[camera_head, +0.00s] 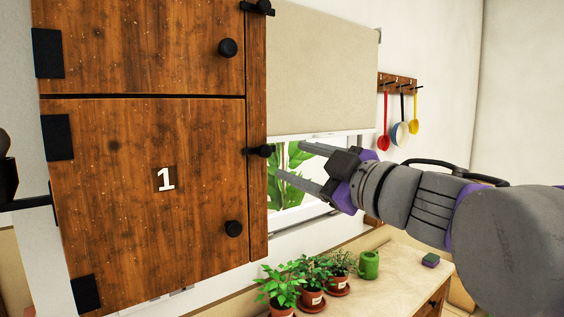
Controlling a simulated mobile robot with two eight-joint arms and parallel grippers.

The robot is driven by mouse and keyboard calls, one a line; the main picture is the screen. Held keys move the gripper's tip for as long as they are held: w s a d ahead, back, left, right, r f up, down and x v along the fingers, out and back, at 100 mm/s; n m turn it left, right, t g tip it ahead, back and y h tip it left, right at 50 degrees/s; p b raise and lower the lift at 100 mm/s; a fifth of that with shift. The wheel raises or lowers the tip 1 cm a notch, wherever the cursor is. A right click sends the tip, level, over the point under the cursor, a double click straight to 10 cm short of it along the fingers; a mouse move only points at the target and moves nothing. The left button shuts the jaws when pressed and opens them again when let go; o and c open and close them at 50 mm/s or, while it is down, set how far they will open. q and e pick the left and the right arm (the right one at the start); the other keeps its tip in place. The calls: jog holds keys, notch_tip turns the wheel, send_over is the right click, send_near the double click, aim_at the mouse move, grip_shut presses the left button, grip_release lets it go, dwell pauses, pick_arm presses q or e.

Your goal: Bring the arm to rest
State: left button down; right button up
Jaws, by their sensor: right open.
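My right gripper (290,163) comes in from the right, in front of the window. Its two grey fingers are spread apart and point left, with nothing between them. The fingertips appear near the right edge of the wooden cabinet; I cannot tell the exact gap. My right arm (430,205) is grey with purple parts and stretches out to the right edge of the view. My left gripper is not in view.
A wooden cabinet door marked 1 (140,190) is shut, with a black knob (233,228). Utensils hang from a wall rack (398,83). A beige blind (320,70) half covers the window.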

jog(key=shift+v, duration=0.9)
jog(key=w+d+f+m+t+h, duration=0.3)
jog(key=w+d+f+m+h, duration=0.1)
jog(key=d+f+m+h, duration=0.4)
jog(key=s+d+f+m+g+h, duration=0.2)
jog(key=d+f+m, duration=0.1)
jog(key=f, duration=0.6)
jog(key=s+d+f+m+g+h, duration=0.1)
jog(key=d+f+m+g+h, duration=0.2)
jog(key=f, duration=0.6)
jog(key=s+f+g, duration=0.2)
jog(key=s+f, duration=0.5)
jog(key=f, duration=0.4)
jog(key=s+a+f+m+g+y, duration=0.1)
jog(key=s+f+g, duration=0.2)
jog(key=s+f, duration=0.3)
jog(key=s+a+f+m+g+y, duration=0.1)
jog(key=s+f, duration=0.6)
jog(key=f, duration=0.9)
jog(key=shift+s+a+g, duration=0.25)
jog(key=shift+s+g, duration=0.05)
jog(key=shift+g, duration=0.5)
